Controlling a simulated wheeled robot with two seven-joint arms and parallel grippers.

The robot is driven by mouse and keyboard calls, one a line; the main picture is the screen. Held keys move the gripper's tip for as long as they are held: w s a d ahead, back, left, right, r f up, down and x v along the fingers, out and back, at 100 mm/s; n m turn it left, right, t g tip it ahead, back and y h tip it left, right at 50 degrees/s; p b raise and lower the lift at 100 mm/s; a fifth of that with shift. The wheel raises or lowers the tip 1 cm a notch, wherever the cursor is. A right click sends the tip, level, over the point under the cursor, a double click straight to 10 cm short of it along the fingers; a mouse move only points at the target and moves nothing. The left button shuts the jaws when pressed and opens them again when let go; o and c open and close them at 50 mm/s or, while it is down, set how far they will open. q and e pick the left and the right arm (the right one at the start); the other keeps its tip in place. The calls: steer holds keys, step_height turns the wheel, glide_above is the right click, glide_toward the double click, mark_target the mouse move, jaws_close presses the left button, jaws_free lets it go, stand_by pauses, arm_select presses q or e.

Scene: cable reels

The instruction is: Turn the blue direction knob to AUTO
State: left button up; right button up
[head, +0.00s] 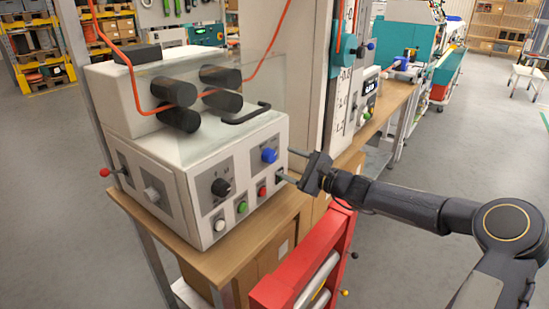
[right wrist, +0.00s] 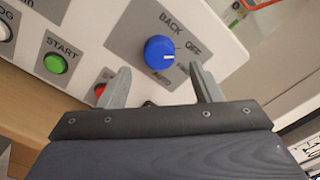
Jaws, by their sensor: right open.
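The blue direction knob (head: 269,154) is on the front panel of a white machine (head: 160,185). In the right wrist view the knob (right wrist: 159,48) sits on a grey plate with the words BACK, OFF and AUTO and a smaller, blurred one. My right gripper (head: 284,164) is open and empty, in front of the panel. In the right wrist view its fingertips (right wrist: 160,67) are spread either side of the knob's lower edge, apart from it. My left gripper is not in view.
A black knob (head: 220,187), a green button (head: 242,207), a white button (head: 220,225) and a red button (head: 262,191) are nearby on the panel. The machine stands on a wooden bench (head: 210,262). A red frame (head: 300,265) stands below my right arm.

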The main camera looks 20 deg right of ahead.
mark_target(274, 158)
steer(key=shift+p+x, duration=0.35)
steer(key=shift+x, duration=2.05)
steer(key=shift+c, duration=0.2)
steer(key=c, duration=0.9)
steer(key=shift+c, duration=0.2)
